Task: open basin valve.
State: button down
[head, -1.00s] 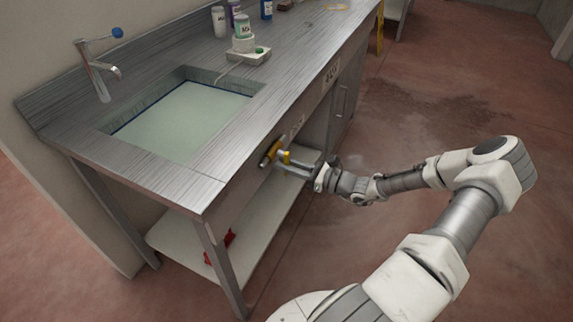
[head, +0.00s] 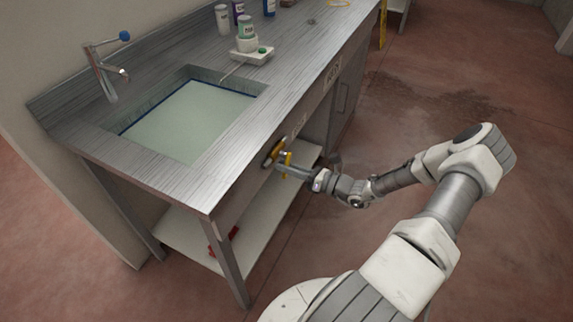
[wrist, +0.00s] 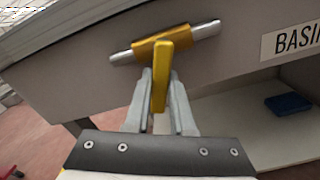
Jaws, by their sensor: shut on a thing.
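The basin valve (head: 274,152) sits on the front panel of the steel bench, below the basin. In the wrist view, its yellow body is on a short grey pipe (wrist: 206,30), and a yellow lever (wrist: 161,72) points toward me. My gripper (wrist: 159,92) is shut on this lever, with one grey finger on each side; in the head view my gripper (head: 290,168) is at the valve. The basin (head: 190,115) holds pale green liquid, with a dark blue line along its walls.
A faucet with a blue knob (head: 124,36) stands behind the basin. A white device (head: 250,56) and several bottles are on the bench top. A BASIN label (wrist: 292,38) is right of the valve. A shelf with a blue item (wrist: 288,103) lies below. Floor to the right is open.

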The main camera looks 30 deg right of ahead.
jog(key=c, duration=0.8)
grip_release()
jog(key=shift+o, duration=0.2)
jog(key=shift+s+d, duration=0.1)
jog(key=v, duration=1.7)
jog(key=shift+p, duration=0.4)
jog(key=shift+s+d, duration=0.1)
